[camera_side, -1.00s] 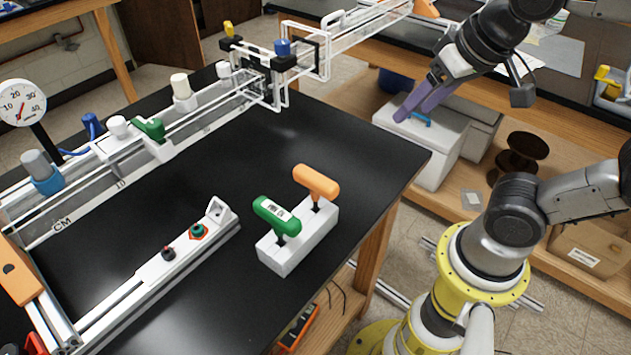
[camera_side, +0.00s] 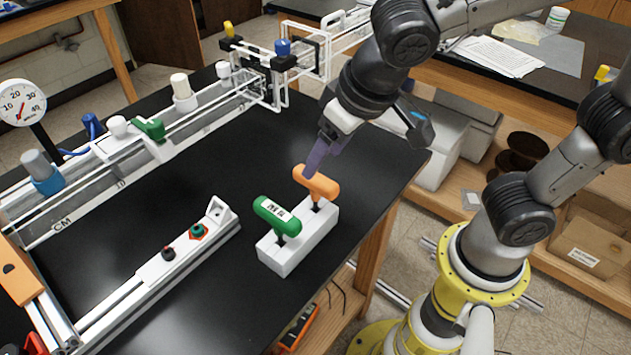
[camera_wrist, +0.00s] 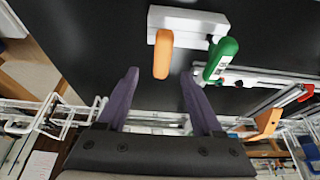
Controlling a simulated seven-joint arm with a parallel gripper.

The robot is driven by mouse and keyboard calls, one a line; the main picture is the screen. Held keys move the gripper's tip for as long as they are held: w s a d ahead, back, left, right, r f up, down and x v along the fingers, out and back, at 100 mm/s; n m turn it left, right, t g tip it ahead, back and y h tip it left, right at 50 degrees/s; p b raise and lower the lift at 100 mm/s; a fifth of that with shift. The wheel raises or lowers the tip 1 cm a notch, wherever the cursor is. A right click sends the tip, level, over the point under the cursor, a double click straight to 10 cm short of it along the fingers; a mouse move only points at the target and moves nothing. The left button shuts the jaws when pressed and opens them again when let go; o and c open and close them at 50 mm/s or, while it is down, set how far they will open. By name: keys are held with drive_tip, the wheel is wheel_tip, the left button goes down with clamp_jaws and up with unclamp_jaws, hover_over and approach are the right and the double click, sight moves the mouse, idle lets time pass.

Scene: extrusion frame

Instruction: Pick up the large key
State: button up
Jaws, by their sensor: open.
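Two T-handled keys stand upright in a white block (camera_side: 283,257) on the black table. One has an orange handle (camera_side: 316,182), the other a green handle (camera_side: 276,215) with a white label; I cannot tell for sure which is larger. My gripper (camera_side: 312,168) is just behind and above the orange handle in the side view, with its purple fingers pointing down. In the wrist view the open fingers (camera_wrist: 159,76) are spread, with the orange handle (camera_wrist: 162,55) ahead and between their lines. The green handle (camera_wrist: 221,60) is right of the right finger. Contact cannot be told.
A long clear-railed frame (camera_side: 130,165) runs along the table's far left side. The table's right edge is close to the block. Bare black table lies between.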

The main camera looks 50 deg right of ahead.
sight(310, 185)
drive_tip(key=x, duration=0.9)
drive_tip(key=shift+s+a+f, duration=0.15)
clamp_jaws()
